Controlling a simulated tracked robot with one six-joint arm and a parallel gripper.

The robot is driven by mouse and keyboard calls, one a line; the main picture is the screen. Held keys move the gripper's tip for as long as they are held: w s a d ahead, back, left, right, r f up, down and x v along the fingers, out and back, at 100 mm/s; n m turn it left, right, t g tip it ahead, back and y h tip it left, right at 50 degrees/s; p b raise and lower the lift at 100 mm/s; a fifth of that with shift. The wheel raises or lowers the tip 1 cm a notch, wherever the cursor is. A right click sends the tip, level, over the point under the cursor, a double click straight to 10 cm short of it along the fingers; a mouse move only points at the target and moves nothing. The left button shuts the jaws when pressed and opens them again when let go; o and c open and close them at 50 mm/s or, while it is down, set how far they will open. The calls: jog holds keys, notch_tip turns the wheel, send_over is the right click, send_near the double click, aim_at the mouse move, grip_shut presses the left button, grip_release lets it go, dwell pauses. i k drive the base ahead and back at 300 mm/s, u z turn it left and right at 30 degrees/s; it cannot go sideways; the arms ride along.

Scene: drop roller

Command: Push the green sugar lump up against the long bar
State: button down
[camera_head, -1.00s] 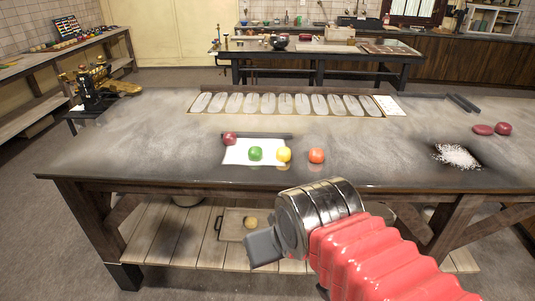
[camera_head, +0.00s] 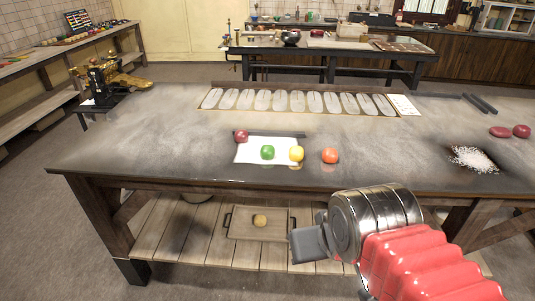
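The green sugar lump (camera_head: 268,152) sits on a white sheet (camera_head: 250,157) near the front edge of the table. The long bar (camera_head: 285,134) is a dark strip along the sheet's back edge, and a gap of white shows between it and the green lump. A dark red lump (camera_head: 241,136) is by the bar's left end. A yellow lump (camera_head: 296,153) is just right of the green one. My gripper (camera_head: 309,245) is low in front of the table, pointing left, apart from all the lumps. Its fingers look like one grey block, so its opening is unclear.
An orange lump (camera_head: 330,155) sits on the table right of the sheet. A heap of white grains (camera_head: 473,159) and two dark red lumps (camera_head: 521,131) are at the right. A tray of pale ovals (camera_head: 296,101) lies at the back.

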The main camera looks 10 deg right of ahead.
aim_at(268, 152)
jog(key=i, duration=1)
